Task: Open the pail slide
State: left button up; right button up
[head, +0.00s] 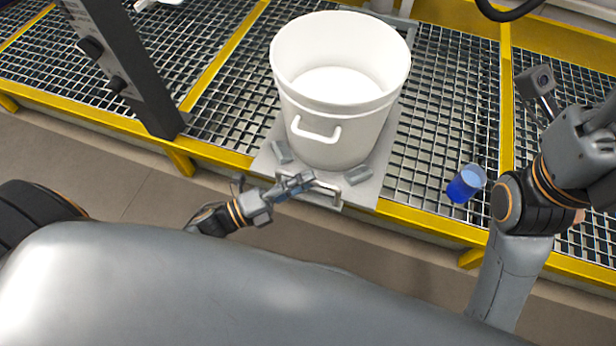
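The pail slide (370,188) is a flat light-grey metal plate on the grating, with a bar handle (328,186) along its front edge. A white pail (335,120) stands upright on the plate, its own white handle facing me. Small grey blocks sit on the plate by the pail's base. My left gripper (300,183) is at the left part of the slide's bar handle, its fingers overlapping the bar. Whether they are closed around it is too small to tell. My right arm comes in at the right edge; its gripper's fingers do not show.
A blue cup (467,183) is on the grating (440,120) right of the slide. A dark post (125,65) rises at the left. A yellow frame (428,219) edges the grating. Open floor (115,185) lies in front of it.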

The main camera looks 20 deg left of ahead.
pick_arm(q)
jog(key=v, duration=1)
jog(key=shift+a, duration=0.2)
jog(key=shift+s, duration=0.15)
